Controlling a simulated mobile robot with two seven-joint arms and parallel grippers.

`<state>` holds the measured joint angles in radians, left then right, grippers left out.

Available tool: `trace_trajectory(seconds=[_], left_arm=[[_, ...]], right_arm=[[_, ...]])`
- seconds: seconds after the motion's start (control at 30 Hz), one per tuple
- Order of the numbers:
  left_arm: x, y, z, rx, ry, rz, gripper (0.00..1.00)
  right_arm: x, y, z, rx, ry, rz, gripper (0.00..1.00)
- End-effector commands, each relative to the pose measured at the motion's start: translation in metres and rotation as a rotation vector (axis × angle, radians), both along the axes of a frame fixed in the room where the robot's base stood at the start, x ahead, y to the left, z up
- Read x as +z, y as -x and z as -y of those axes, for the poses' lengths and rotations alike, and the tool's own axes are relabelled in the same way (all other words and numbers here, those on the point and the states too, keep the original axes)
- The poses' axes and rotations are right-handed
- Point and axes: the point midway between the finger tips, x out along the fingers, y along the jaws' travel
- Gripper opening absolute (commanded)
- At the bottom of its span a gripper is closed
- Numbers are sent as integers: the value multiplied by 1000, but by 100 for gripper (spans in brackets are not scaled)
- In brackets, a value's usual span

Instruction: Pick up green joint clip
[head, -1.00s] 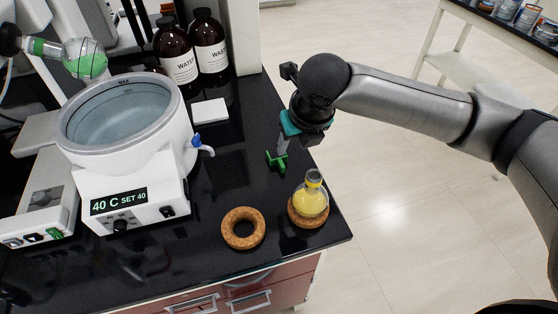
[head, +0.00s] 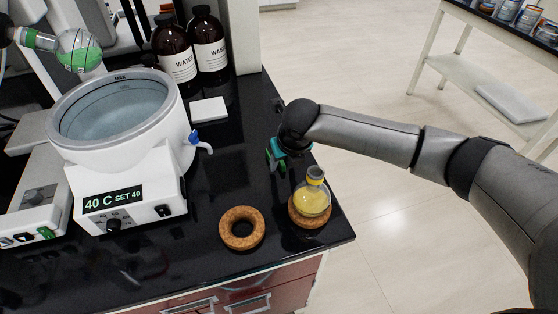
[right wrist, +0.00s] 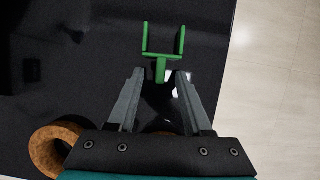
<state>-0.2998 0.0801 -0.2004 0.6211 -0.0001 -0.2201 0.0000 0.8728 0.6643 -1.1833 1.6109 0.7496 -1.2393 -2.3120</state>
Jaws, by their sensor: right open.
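The green joint clip (right wrist: 161,58) lies on the black bench top. In the right wrist view its two prongs point away from my gripper and its stem points toward the gap between the fingers. In the head view the clip (head: 271,157) is partly hidden by my right gripper (head: 277,158). In the right wrist view my right gripper (right wrist: 160,77) is open and empty, with one finger on each side of the stem's line. I cannot tell whether the fingers touch the clip. My left gripper is not in view.
A flask with yellow liquid (head: 312,198) stands on a cork ring (head: 310,220) close in front of the right gripper. An empty cork ring (head: 228,237) lies to its left. The white water bath (head: 150,190) is further left. Brown bottles (head: 207,45) stand behind.

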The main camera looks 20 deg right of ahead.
Motion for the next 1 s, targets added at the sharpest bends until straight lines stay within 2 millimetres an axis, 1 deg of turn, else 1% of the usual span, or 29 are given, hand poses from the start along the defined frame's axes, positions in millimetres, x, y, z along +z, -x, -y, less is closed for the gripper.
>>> trace_trajectory(seconds=[0.03,0.1,0.33,0.77,1.0], left_arm=[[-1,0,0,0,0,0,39],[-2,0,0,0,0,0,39],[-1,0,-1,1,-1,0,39],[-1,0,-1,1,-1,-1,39],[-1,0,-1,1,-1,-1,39]], right_arm=[[-4,-1,0,-1,1,-1,50],[-6,-2,0,0,1,0,50],[-6,-2,0,0,0,1,49],[-5,-3,0,0,1,1,0],[-5,-3,0,0,1,1,0]])
